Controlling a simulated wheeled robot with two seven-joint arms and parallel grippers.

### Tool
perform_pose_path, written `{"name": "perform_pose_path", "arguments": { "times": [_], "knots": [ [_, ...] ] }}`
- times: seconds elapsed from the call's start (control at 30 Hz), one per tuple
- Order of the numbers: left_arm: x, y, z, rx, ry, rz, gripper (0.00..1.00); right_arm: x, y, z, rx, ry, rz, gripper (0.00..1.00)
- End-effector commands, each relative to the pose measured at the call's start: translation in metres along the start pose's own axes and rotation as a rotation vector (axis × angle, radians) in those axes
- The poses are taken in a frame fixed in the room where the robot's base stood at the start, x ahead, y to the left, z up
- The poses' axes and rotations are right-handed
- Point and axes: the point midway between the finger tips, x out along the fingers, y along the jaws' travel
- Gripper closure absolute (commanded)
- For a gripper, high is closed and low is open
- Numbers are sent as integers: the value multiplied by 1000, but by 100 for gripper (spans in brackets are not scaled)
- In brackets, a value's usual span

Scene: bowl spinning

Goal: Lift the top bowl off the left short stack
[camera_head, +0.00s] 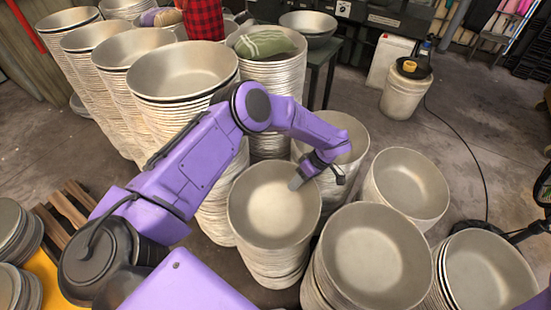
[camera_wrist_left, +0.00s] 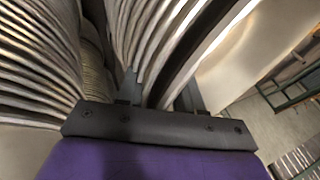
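The left short stack's top bowl (camera_head: 268,222) is a pale metal bowl, in the middle of the head view. My left gripper (camera_head: 318,174) is at its upper right rim. One finger is over the inside of the bowl and the other is outside it. In the left wrist view, the left gripper's (camera_wrist_left: 160,90) fingers are apart, with stacked bowl edges (camera_wrist_left: 150,40) and a dark gap showing between and beyond them. I cannot tell whether either finger touches the rim. The bowl sits level on its stack. My right gripper is not in view.
Another short stack (camera_head: 374,262) stands close at the right, with more bowls (camera_head: 408,185) behind it. Tall bowl stacks (camera_head: 183,75) fill the left and back; one holds a green cloth (camera_head: 262,42). A white bucket (camera_head: 404,98) stands at the back right.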

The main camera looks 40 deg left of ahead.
Motion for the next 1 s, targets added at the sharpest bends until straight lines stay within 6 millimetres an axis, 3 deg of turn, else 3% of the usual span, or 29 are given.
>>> {"name": "perform_pose_path", "arguments": {
  "times": [0.23, 0.33, 0.37, 1.0],
  "knots": [
    [4, 0, 0, -1, -1, 0, 64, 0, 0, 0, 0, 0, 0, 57],
    [4, 0, 0, -1, -1, 0, 97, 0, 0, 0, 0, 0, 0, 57],
    [4, 0, 0, -1, -1, 0, 100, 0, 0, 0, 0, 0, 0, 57],
    [3, 0, -2, 0, 1, 2, 100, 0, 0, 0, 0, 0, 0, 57]
  ]
}}
